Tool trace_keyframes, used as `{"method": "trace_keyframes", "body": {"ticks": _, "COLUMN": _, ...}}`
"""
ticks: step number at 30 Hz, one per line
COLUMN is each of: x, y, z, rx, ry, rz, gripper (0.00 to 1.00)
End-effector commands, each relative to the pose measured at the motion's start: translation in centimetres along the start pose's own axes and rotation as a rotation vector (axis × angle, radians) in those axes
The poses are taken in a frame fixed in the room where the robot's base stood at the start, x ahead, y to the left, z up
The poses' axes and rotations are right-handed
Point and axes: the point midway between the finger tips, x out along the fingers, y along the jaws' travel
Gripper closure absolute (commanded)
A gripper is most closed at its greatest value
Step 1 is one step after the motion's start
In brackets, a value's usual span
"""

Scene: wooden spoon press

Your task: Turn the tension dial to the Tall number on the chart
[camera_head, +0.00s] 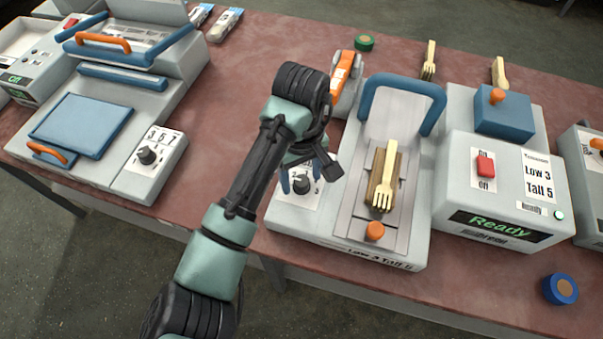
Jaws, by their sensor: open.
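The tension dial (302,186) is a dark knob on a white numbered plate at the left of the middle press (330,228). My gripper (300,179) is open above the dial, its blue fingers seeming to stand on either side of the knob. I cannot tell whether they touch it. The gripper hides part of the plate, so the dial's setting is unclear. The chart (538,180) on the right-hand machine reads Low 3, Tall 5. The label (377,260) on the press front appears to read the same.
A wooden fork (388,185) lies on the press bed under a blue arch handle (403,84). A second dial (147,155) sits on the left machine. An orange tool (345,72) lies behind my gripper. Open red tabletop (215,125) lies left of the press.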

Motion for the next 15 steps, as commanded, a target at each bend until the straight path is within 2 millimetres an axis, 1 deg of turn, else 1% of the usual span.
{"method": "trace_keyframes", "body": {"ticks": 2, "x": -0.01, "y": 0.0, "z": 0.0, "rx": 0.0, "ry": 0.0, "rz": 0.0, "gripper": 0.31}}
{"method": "trace_keyframes", "body": {"ticks": 3, "x": -0.01, "y": 0.0, "z": 0.01, "rx": 0.0, "ry": 0.0, "rz": 0.0, "gripper": 0.34}}
{"method": "trace_keyframes", "body": {"ticks": 5, "x": -0.02, "y": 0.01, "z": 0.01, "rx": 0.0, "ry": 0.0, "rz": 0.0, "gripper": 0.45}}
{"method": "trace_keyframes", "body": {"ticks": 6, "x": -0.02, "y": 0.01, "z": 0.0, "rx": 0.0, "ry": 0.0, "rz": 0.0, "gripper": 0.52}}
{"method": "trace_keyframes", "body": {"ticks": 8, "x": -0.03, "y": 0.01, "z": 0.0, "rx": 0.0, "ry": 0.0, "rz": 0.0, "gripper": 0.63}}
{"method": "trace_keyframes", "body": {"ticks": 12, "x": -0.04, "y": 0.01, "z": 0.0, "rx": 0.0, "ry": 0.0, "rz": 0.0, "gripper": 0.88}}
{"method": "trace_keyframes", "body": {"ticks": 14, "x": -0.04, "y": 0.01, "z": 0.0, "rx": 0.0, "ry": 0.0, "rz": 0.0, "gripper": 0.99}}
{"method": "trace_keyframes", "body": {"ticks": 15, "x": -0.05, "y": 0.01, "z": 0.0, "rx": 0.0, "ry": 0.0, "rz": 0.0, "gripper": 1.0}}
